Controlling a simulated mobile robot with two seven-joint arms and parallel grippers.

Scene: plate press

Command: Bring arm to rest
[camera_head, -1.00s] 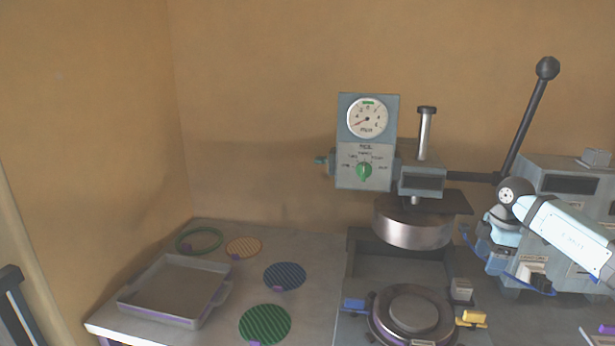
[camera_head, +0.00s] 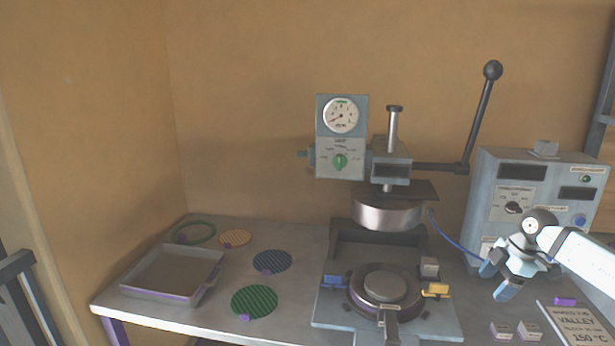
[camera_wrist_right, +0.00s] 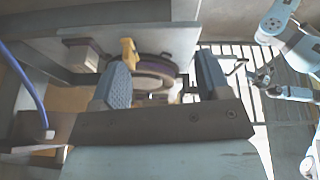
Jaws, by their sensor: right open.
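My right gripper (camera_head: 497,280) is open and empty in the head view. It hangs in front of the grey control box, right of the press (camera_head: 388,300) and clear of it. In the right wrist view its two blue-grey fingers (camera_wrist_right: 164,80) stand wide apart with nothing between them. The press's round lower plate (camera_wrist_right: 152,82) shows beyond the fingers. Parts of my other arm (camera_wrist_right: 290,60) show at the upper right of the wrist view; the jaw state there is too small to tell. My left arm is not in the head view.
The control box (camera_head: 535,185) stands behind my right gripper, with a blue cable (camera_head: 455,245) running to the press. The press's ball-ended lever (camera_head: 480,115) points up. A sign (camera_head: 575,322) and small blocks lie at the front right. A tray (camera_head: 175,272) and coloured discs lie left.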

